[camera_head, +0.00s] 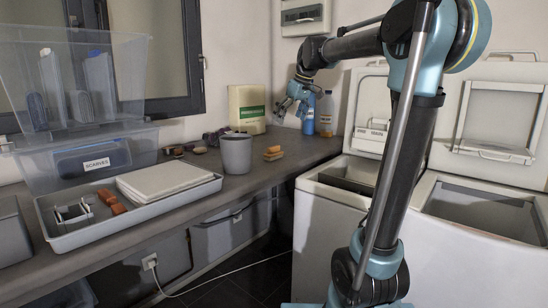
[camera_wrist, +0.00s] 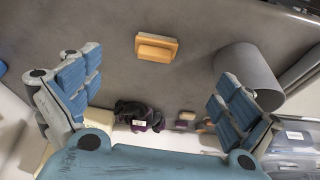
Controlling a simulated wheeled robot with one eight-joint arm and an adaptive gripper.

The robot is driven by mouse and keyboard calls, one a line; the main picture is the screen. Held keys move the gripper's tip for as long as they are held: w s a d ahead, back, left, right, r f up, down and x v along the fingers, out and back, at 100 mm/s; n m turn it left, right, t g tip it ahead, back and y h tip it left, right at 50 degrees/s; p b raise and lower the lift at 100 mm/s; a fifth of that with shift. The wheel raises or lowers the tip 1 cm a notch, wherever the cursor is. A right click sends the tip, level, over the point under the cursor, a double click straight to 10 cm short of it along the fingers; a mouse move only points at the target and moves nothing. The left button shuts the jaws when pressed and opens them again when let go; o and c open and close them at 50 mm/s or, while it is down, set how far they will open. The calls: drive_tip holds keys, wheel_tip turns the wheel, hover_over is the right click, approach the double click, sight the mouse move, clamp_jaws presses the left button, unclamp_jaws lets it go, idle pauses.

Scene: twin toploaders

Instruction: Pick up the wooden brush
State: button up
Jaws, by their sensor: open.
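The wooden brush (camera_head: 273,153) appears to be the small tan and orange block on the grey counter, right of the grey bin. In the wrist view the brush (camera_wrist: 156,47) lies flat near the top middle, with a lighter strip along one side. My gripper (camera_head: 299,98) is raised above the counter near the back wall, apart from the brush. In the wrist view my gripper (camera_wrist: 152,78) is open and empty, fingers spread wide to the left and right. The brush lies beyond the fingertips, between them sideways.
A grey bin (camera_head: 236,153) stands left of the brush. Small dark and brown items (camera_head: 198,150) lie left of the bin.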

drive_tip(key=w+a+r, duration=0.1)
drive_tip(key=w, duration=0.1)
approach(275, 146)
drive_tip(key=shift+n, duration=0.3)
drive_tip(key=x, duration=0.4)
drive_tip(key=s+x, duration=0.1)
drive_tip(key=x, duration=0.1)
drive_tip(key=shift+f, duration=0.15)
drive_tip(key=shift+x, duration=2.75)
drive_tip(key=shift+w+a, duration=0.1)
drive_tip(key=shift+a, duration=0.05)
drive_tip(key=c, duration=1.2)
